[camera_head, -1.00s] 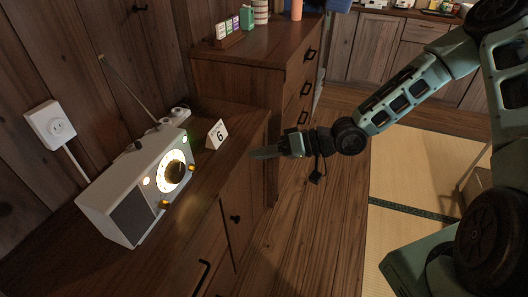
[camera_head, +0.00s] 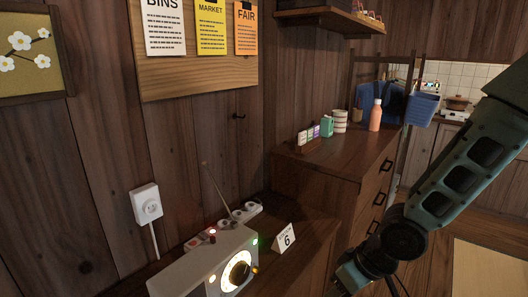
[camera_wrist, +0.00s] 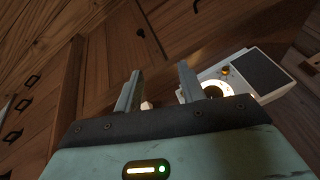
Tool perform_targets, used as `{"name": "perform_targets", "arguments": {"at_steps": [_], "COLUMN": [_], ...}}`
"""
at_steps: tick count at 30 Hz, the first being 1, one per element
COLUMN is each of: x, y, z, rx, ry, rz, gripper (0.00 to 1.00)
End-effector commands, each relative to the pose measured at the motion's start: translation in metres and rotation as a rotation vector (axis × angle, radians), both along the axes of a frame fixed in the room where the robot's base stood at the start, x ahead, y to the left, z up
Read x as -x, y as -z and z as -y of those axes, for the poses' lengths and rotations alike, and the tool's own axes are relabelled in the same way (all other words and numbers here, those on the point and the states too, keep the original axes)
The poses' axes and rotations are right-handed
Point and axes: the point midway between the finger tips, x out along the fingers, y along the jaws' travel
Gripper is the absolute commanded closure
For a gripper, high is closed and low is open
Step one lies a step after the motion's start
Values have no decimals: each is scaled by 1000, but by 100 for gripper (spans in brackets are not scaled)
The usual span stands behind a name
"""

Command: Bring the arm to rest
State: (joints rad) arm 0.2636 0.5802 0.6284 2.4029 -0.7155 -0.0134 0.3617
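My arm comes in from the right edge of the head view and bends down at a dark joint (camera_head: 403,240). My gripper's fingers are out of the head view below the bottom edge. In the wrist view my gripper (camera_wrist: 158,85) shows two grey fingers spread apart with nothing held between them. It hangs close to the front of a brown cabinet that carries a white radio (camera_head: 208,262). The radio also shows in the wrist view (camera_wrist: 262,72), beyond the right finger.
A taller dresser (camera_head: 335,168) behind holds a pink bottle (camera_head: 376,115), a striped canister (camera_head: 340,121) and small boxes.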

Motion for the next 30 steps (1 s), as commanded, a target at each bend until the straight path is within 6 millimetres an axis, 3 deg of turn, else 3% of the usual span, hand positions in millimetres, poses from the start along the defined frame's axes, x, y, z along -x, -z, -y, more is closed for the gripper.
{"name": "perform_targets", "arguments": {"at_steps": [1,5,9,15,21,30], "x": [11,44,90,153,182,182], "y": [-20,-60,-106,-153,-169,-169], "z": [-1,0,-2,-9,-12,-12], "rx": [74,231,332,358,346,346], "ry": [-19,-34,-42,-62,-76,-77], "rz": [7,-9,-39,-103,-144,-145], "gripper": [60,60,60,60,60,60]}}
